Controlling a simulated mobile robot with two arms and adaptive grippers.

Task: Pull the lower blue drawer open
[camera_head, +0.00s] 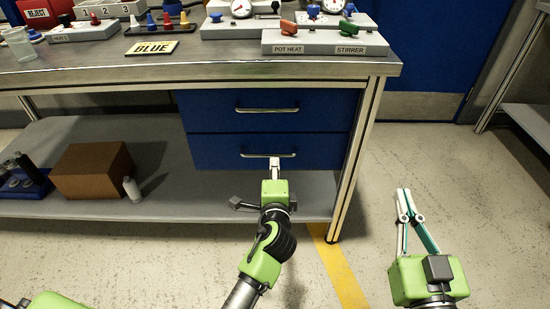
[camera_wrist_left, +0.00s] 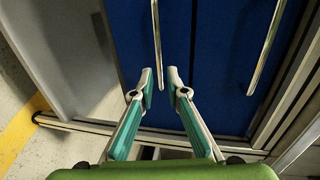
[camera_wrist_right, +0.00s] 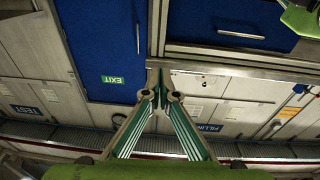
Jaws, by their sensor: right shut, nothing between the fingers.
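The lower blue drawer (camera_head: 215,150) is under the table, its front about flush with the upper blue drawer (camera_head: 215,108). Its metal bar handle (camera_head: 252,154) is horizontal. My left gripper (camera_head: 275,162) is at the right half of this handle. In the left wrist view, the lower handle (camera_wrist_left: 156,40) runs between the two open fingertips (camera_wrist_left: 159,77), with a gap visible. I cannot tell whether a finger touches it. The upper handle (camera_wrist_left: 265,48) is off to the right there. My right gripper (camera_head: 410,195) is shut and empty, right of the table, over the floor; its tips (camera_wrist_right: 160,88) meet.
The table leg (camera_head: 355,160) stands right of the drawers. The lower shelf (camera_head: 150,207) holds a brown box (camera_head: 93,170) and a white bottle (camera_head: 132,188). The floor in front is open, with a yellow stripe (camera_head: 338,270).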

